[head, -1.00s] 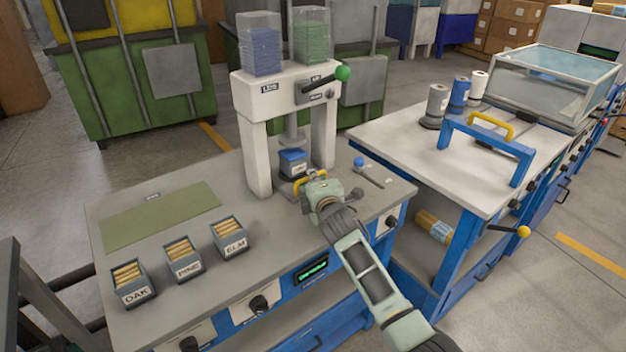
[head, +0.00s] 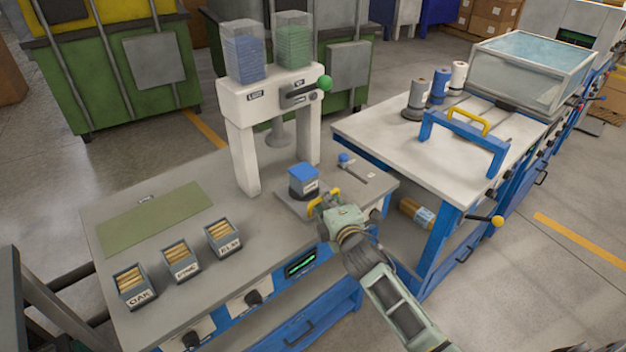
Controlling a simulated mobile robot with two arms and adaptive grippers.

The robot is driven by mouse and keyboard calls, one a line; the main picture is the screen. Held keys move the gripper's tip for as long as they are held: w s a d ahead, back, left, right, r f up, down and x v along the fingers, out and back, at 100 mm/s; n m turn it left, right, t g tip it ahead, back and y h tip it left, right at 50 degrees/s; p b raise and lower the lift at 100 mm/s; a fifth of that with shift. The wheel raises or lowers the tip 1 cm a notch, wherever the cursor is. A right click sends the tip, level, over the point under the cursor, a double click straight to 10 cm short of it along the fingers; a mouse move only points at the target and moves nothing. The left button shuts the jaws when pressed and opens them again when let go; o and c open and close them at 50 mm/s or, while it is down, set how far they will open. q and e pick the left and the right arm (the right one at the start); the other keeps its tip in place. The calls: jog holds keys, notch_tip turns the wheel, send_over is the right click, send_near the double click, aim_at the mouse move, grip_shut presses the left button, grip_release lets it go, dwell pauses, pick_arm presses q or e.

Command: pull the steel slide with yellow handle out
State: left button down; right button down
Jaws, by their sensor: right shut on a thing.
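The steel slide (head: 290,204) is a flat grey plate that sticks out from under the white press (head: 239,150) towards the front edge of the bench. Its yellow handle (head: 318,203) is at its front end. My right gripper (head: 324,206) is shut on the yellow handle and partly hides it. My left gripper is not in view.
A small blue-knobbed tool (head: 345,160) lies right of the slide. A white-topped table (head: 400,140) stands at right.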

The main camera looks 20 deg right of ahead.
jog(key=s, duration=0.2)
jog(key=s+d+p, duration=0.1)
jog(key=shift+s+d, duration=0.2)
jog(key=shift+s, duration=0.2)
jog(key=shift+f, duration=0.15)
jog(key=c, duration=2.2)
grip_release()
jog(key=o, duration=0.4)
jog(key=shift+s+d, duration=0.1)
jog(key=shift+s, duration=0.1)
jog(key=shift+w, duration=0.1)
